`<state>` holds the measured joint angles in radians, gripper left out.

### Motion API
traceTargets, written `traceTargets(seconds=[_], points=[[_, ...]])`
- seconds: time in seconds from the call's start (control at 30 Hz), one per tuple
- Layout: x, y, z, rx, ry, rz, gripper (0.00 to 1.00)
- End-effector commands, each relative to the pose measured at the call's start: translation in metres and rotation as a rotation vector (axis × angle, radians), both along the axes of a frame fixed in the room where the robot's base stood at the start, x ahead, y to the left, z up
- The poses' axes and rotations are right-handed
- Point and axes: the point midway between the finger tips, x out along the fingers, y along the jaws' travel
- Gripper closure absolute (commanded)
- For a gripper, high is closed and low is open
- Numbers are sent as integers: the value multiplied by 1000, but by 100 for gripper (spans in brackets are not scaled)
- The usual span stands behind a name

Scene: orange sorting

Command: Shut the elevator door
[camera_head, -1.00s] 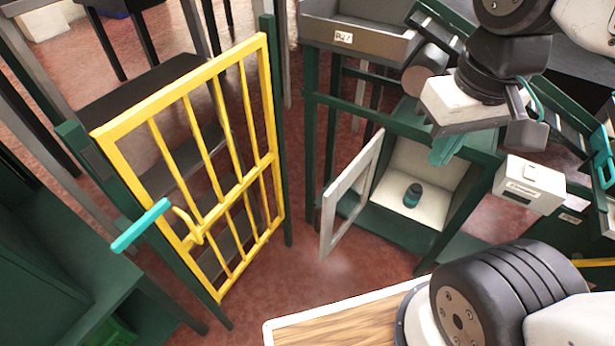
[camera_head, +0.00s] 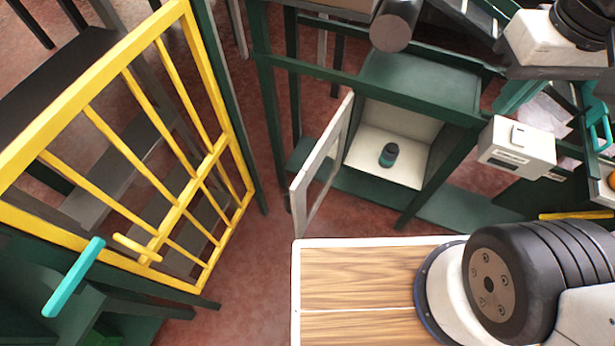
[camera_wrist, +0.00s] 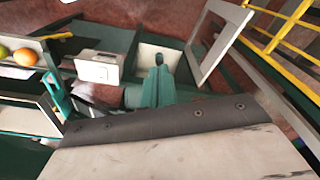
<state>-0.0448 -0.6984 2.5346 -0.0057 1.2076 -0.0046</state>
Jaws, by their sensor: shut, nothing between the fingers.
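A small door with a pale grey frame (camera_head: 301,202) stands swung open at the left of a green cabin with a white inside (camera_head: 365,147). A dark cup with a teal band (camera_head: 389,155) stands in the cabin. The door frame (camera_wrist: 222,40) also shows at the upper right of the wrist view, apart from my fingers. My gripper (camera_head: 514,98) is at the upper right of the head view, right of the cabin and away from the door. Its teal fingers (camera_wrist: 158,66) are together in the wrist view, with nothing seen between them.
A white box (camera_head: 516,145) is fixed right of the cabin. An orange (camera_wrist: 25,57) lies at the left of the wrist view. Red floor shows between gate and cabin.

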Motion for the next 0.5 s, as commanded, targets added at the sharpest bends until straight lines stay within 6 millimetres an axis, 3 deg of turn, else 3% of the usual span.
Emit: traceTargets(seconds=[0.17, 0.27, 0.5], points=[[49, 40, -12, -15, 65, 173, 100], [78, 74, -27, -29, 101, 286, 100], [123, 176, -87, -75, 182, 556, 100]])
